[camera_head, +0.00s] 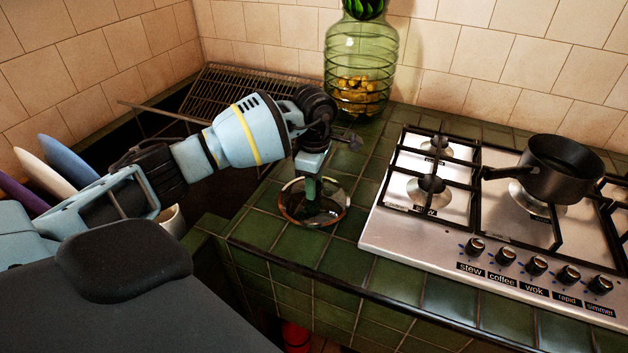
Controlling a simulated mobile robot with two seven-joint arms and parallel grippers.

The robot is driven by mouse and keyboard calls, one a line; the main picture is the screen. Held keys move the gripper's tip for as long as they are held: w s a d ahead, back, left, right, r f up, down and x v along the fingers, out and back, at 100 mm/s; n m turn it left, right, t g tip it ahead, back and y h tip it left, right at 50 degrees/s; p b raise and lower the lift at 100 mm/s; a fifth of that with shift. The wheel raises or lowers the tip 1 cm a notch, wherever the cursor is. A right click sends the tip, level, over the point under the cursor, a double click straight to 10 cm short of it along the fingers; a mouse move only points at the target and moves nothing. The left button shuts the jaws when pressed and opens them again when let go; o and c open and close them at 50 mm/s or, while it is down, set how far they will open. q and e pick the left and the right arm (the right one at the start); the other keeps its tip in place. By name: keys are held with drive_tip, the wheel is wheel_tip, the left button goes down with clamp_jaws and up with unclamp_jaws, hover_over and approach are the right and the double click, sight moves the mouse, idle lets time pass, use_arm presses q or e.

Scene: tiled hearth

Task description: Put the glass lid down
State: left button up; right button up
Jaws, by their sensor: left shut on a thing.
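The glass lid (335,215) is round and see-through with a brownish rim. It is at the green tiled counter (345,258), left of the stove and near the front edge. My left gripper (312,190) points down over the lid's middle and is shut on it. The fingertips and the lid's knob are hard to make out. The lid looks level and very close to the tiles; I cannot tell whether it touches them. My right gripper is not in view.
A gas stove (400,230) with a black saucepan (562,168) stands right of the lid. A green glass jar (358,65) is at the back wall. A wire rack (235,95) and several plates (68,160) are on the left. Tiles between lid and stove are clear.

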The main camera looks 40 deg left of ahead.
use_arm(q)
drive_tip(key=shift+f, duration=0.1)
drive_tip(key=o, duration=1)
wheel_tip(320, 180, up, 12)
drive_tip(key=shift+r, duration=0.15)
